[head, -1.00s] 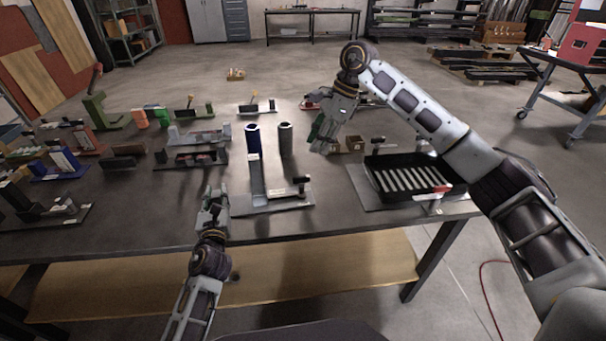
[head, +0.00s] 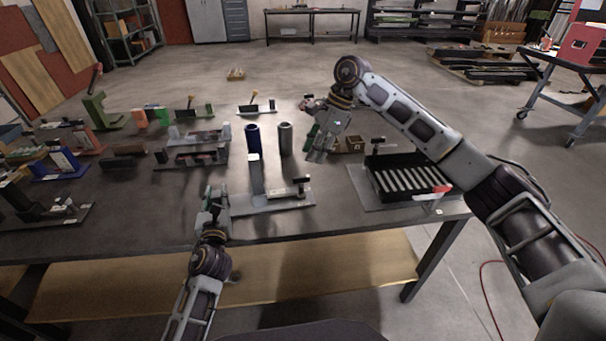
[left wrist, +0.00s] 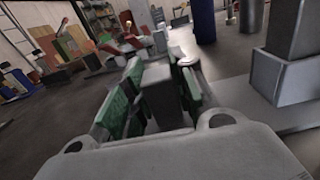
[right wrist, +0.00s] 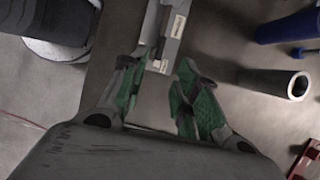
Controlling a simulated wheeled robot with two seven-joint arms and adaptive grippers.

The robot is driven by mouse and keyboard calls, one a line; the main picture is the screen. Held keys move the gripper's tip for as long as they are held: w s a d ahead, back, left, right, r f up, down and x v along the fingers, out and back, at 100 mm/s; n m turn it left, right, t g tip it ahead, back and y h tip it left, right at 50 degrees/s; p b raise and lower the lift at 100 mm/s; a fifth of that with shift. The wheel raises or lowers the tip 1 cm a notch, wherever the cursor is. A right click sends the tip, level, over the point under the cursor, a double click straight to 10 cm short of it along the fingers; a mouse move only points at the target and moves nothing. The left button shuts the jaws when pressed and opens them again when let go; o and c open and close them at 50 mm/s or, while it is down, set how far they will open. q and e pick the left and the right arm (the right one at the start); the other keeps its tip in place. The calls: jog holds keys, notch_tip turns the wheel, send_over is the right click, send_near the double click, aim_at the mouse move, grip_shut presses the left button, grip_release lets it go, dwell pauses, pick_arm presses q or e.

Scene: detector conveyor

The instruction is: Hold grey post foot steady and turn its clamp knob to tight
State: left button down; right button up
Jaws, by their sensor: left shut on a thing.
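The grey post foot (head: 272,203) lies near the table's front edge, a flat plate with an upright post (head: 256,178). A clamp with a black knob (head: 301,183) sits at the plate's right end. My left gripper (head: 214,203) is at the foot's left end. In the left wrist view its green pads are shut on a grey block (left wrist: 157,92), and the post (left wrist: 287,62) stands to the right. My right gripper (head: 319,154) hangs above the table, behind and right of the knob. In the right wrist view its fingers (right wrist: 160,98) are apart and empty.
A blue cylinder (head: 253,140) and a grey cylinder (head: 286,139) stand behind the foot. A black slotted tray (head: 376,190) is on the right. A small brown box (head: 355,144) lies behind it. Several other fixtures crowd the table's left half.

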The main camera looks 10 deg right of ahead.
aim_at(301, 177)
jog(key=x, duration=0.9)
jog(key=shift+c, duration=0.5)
grip_shut()
